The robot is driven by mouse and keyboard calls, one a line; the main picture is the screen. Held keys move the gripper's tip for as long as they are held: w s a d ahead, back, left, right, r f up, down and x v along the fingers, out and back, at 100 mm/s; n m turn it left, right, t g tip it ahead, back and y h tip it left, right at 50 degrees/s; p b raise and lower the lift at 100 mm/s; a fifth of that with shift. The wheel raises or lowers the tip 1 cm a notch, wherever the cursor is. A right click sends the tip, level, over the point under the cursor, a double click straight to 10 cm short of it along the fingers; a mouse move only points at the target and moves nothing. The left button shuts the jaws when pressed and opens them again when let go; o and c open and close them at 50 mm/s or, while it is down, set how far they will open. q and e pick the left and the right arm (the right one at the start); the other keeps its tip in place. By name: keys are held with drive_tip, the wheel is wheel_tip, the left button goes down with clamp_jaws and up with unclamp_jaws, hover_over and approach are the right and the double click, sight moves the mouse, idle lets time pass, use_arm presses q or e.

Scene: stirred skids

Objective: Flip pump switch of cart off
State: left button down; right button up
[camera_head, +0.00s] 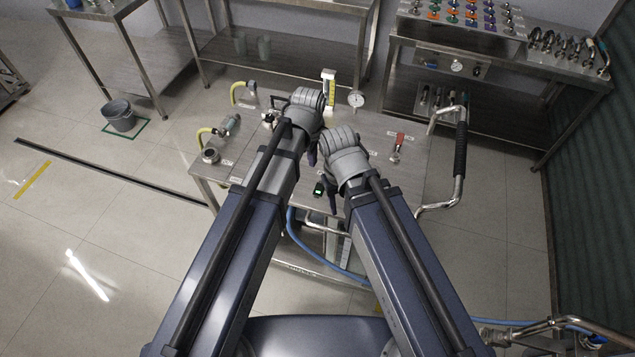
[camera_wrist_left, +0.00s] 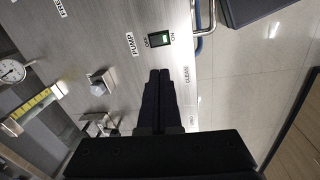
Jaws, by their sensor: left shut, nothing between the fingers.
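The steel cart (camera_head: 255,140) stands in front of me. Its pump switch (camera_head: 319,188) is a small dark rocker with a green part on the top plate. In the left wrist view the pump switch (camera_wrist_left: 158,39) lies between the OFF and ON labels, beside the PUMP label (camera_wrist_left: 130,43), with green showing at the ON end. My left gripper (camera_head: 312,158) is shut and empty over the cart; its fingers (camera_wrist_left: 160,74) point toward the switch, apart from it in the picture. My right gripper (camera_head: 332,205) is partly hidden by its wrist, near the switch; its jaw state is unclear.
A pressure gauge (camera_head: 356,99), a yellow-marked upright (camera_head: 329,88) and a red-handled valve (camera_head: 398,142) stand on the cart. A bent push handle (camera_head: 460,150) rises at its right. A blue hose (camera_head: 297,235) hangs at the front. A grey bucket (camera_head: 120,116) stands left on open floor.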

use_arm(q)
drive_tip(key=shift+w+d+r+n, duration=0.1)
drive_tip(key=shift+w+d+n, duration=0.2)
drive_tip(key=shift+n, duration=0.4)
drive_tip(key=shift+s+d, duration=0.1)
drive_tip(key=shift+s, duration=0.05)
drive_tip(key=b, duration=1.4)
approach(319, 185)
drive_tip(key=f, duration=0.6)
drive_tip(key=shift+w+f, duration=0.25)
drive_tip(key=shift+f, duration=0.15)
